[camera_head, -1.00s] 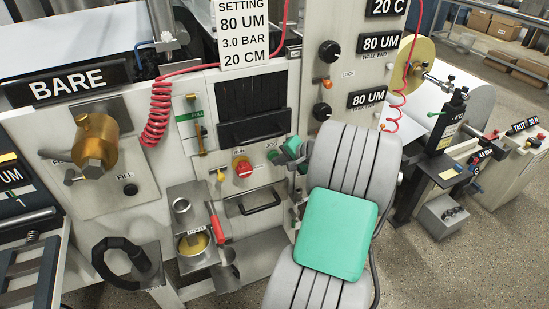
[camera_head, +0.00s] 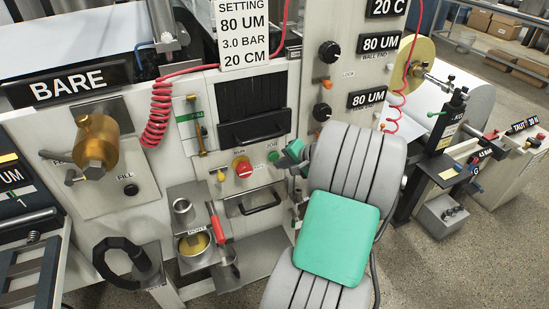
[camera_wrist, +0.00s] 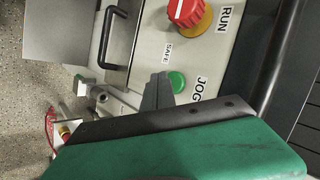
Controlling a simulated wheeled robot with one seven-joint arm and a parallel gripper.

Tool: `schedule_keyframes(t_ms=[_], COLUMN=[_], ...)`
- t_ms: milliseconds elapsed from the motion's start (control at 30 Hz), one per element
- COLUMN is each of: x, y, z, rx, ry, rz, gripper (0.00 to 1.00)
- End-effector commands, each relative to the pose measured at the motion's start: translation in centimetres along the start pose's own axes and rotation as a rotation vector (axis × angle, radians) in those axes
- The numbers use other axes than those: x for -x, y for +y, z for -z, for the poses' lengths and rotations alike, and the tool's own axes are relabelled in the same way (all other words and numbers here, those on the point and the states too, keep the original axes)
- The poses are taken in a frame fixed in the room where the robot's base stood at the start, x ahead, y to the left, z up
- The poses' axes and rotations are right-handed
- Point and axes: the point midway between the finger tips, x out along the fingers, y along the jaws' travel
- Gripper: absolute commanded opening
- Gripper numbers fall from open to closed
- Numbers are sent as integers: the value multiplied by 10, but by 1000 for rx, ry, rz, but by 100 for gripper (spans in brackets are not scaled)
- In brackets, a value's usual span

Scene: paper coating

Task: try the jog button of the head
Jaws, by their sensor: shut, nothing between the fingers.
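The jog button (camera_wrist: 177,82) is a small round green button on the pale machine panel, with a JOG label beside it. It also shows in the head view (camera_head: 273,156), just left of my gripper. My gripper (camera_wrist: 157,78) is shut and empty. Its dark fingertips are right beside the button in the wrist view, overlapping its edge. I cannot tell whether they touch it. In the head view my gripper (camera_head: 283,163) is small and partly hidden by my own arm.
A red RUN knob on a yellow base (camera_head: 243,168) sits left of the jog button. A black handle (camera_head: 260,204) is below. A red coiled hose (camera_head: 158,110) hangs at left.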

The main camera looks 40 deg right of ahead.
Motion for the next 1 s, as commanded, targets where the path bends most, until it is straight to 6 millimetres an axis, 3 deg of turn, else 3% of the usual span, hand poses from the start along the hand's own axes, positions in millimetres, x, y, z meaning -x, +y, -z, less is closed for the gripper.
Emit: schedule_keyframes(t_ms=[600,1000], x=[33,35], y=[23,26], z=[-23,-26], rx=[-2,0], ry=[0,-1], rz=[-1,-1], gripper=[0,0])
